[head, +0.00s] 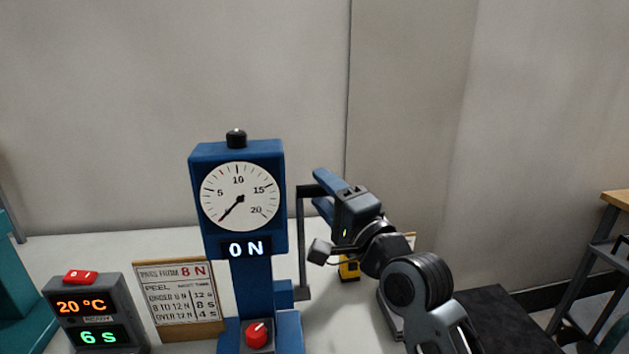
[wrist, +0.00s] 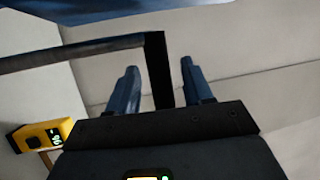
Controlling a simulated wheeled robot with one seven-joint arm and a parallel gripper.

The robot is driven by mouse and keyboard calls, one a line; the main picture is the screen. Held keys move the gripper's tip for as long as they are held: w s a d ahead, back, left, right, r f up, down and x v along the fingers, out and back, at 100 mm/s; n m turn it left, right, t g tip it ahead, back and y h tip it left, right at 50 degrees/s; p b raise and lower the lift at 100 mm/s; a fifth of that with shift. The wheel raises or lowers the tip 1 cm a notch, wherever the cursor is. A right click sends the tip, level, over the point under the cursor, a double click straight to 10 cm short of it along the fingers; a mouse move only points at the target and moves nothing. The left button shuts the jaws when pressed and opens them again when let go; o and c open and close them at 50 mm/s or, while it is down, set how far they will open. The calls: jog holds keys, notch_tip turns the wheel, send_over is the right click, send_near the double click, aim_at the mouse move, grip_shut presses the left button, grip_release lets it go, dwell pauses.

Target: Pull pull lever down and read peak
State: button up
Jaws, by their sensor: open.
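The blue tester (head: 258,265) stands at the middle of the head view. Its round dial (head: 239,197) has the needle at the lower left, and the display (head: 246,249) reads 0 N. The dark pull lever (head: 302,245) is at the tester's right side, with a short bar at its top. My gripper (head: 318,187) is open, its blue fingers at the lever's top end. In the wrist view the lever's dark bar (wrist: 160,75) shows between the two open fingers, with gaps on both sides.
A grey box (head: 90,312) with a red switch shows 20 °C and 6 s at left. A card (head: 178,292) reads pass from 8 N. A red knob (head: 258,333) is on the tester's base. A yellow device (head: 349,269) sits behind my arm; it also shows in the wrist view (wrist: 42,135).

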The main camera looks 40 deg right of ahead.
jog(key=shift+x, duration=1.4)
jog(key=shift+c, duration=0.2)
grip_shut()
